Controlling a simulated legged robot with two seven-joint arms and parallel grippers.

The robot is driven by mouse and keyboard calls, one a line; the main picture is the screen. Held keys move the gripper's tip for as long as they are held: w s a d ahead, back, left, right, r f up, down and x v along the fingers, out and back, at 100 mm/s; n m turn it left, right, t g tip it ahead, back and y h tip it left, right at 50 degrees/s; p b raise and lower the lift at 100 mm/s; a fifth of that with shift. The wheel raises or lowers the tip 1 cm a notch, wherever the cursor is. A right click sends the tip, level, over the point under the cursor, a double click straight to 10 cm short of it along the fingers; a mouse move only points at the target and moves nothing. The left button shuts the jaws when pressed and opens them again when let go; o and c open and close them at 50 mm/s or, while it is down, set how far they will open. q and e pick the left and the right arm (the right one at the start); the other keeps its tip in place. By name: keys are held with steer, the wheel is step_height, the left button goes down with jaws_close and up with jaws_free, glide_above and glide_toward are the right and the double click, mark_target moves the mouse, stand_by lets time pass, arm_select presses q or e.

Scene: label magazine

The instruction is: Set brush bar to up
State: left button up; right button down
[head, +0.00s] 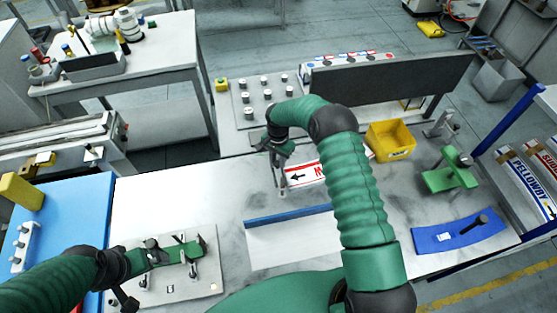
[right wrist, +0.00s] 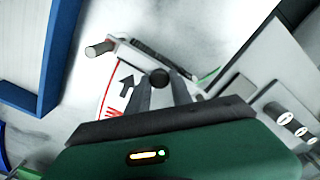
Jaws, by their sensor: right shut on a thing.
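My right gripper (head: 277,172) is over the middle of the bench, next to a white label with red edges and a black arrow (head: 303,175). In the right wrist view its two dark fingers (right wrist: 160,82) close around a round dark knob (right wrist: 160,76). The knob sits at a grey bar with a dark edge (right wrist: 185,72), which I take to be the brush bar. A short round stub (right wrist: 100,48) shows at one end. The fingers hide part of the bar, and its tilt is unclear. My left gripper (head: 192,252) is low over a pale plate (head: 210,287); its fingers are unclear.
A white plate with a blue back edge (head: 290,240) lies in front of the label. A yellow bin (head: 390,141), a green fixture (head: 449,173) and a blue mat (head: 435,238) stand to the right. A panel of knobs (head: 264,100) is behind.

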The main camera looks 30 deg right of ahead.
steer(key=shift+a, duration=0.25)
stand_by(0.6)
